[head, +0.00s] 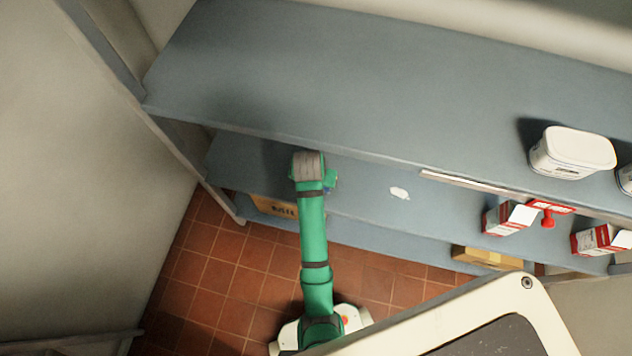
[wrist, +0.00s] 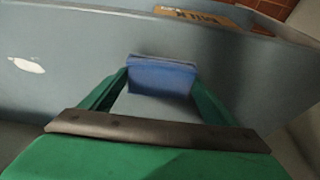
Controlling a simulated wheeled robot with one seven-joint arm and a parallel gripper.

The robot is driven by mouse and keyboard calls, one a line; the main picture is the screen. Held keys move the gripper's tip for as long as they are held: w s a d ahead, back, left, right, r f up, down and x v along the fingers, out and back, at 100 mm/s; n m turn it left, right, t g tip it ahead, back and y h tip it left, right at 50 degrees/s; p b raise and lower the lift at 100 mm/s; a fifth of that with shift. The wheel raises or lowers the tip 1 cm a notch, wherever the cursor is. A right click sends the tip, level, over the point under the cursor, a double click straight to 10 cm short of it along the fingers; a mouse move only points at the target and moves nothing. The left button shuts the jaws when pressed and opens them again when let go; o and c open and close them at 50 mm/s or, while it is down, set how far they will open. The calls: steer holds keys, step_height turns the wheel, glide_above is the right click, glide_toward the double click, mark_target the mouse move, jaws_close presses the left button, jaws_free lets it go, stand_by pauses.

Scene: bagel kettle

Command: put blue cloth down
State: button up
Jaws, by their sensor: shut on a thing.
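The blue cloth (wrist: 160,78) shows in the wrist view as a folded blue block between the fingertips of my gripper (wrist: 158,82). My gripper is shut on it. In the head view my green arm reaches in to the left part of the middle shelf (head: 365,190), with my gripper (head: 331,181) just under the upper shelf's front edge. The cloth cannot be made out in the head view. Grey-blue shelf surface lies around the cloth in the wrist view; whether the cloth touches it I cannot tell.
The upper shelf (head: 330,70) overhangs my gripper and bears a white tub (head: 572,152). A small white patch (head: 399,193) lies on the middle shelf, clear around it. Red-white cartons (head: 508,217) stand further right. A cardboard box (head: 272,206) sits lower left.

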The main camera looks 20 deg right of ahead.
steer(key=shift+f, duration=0.75)
steer(key=shift+a+f, duration=0.15)
steer(key=shift+f, duration=0.25)
steer(key=shift+s+d+f, duration=0.1)
steer(key=shift+d, duration=0.1)
steer(key=o, duration=0.9)
steer(key=shift+o, duration=0.2)
